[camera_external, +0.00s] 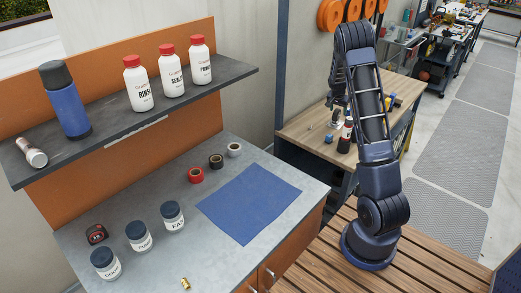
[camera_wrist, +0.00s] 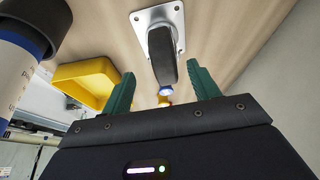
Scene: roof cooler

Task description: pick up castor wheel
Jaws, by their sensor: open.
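The castor wheel (camera_wrist: 163,56) shows at the top middle of the wrist view, with a dark wheel and a pale metal mounting plate (camera_wrist: 153,17) with bolt holes. It is on a light wooden surface. My gripper (camera_wrist: 161,76) is open, with its two green fingers apart. In the wrist view the wheel appears between and beyond the fingertips, and I see no contact. In the external view my arm reaches over the wooden workbench (camera_external: 300,131); I cannot clearly make out the castor wheel there.
A yellow bin (camera_wrist: 72,84) lies left of the fingers, and a large white-and-blue cylinder (camera_wrist: 20,55) with a dark end is close at far left. A small blue-and-orange item (camera_wrist: 165,92) shows between the fingers. The grey counter (camera_external: 150,260) holds jars and a blue mat (camera_external: 250,203).

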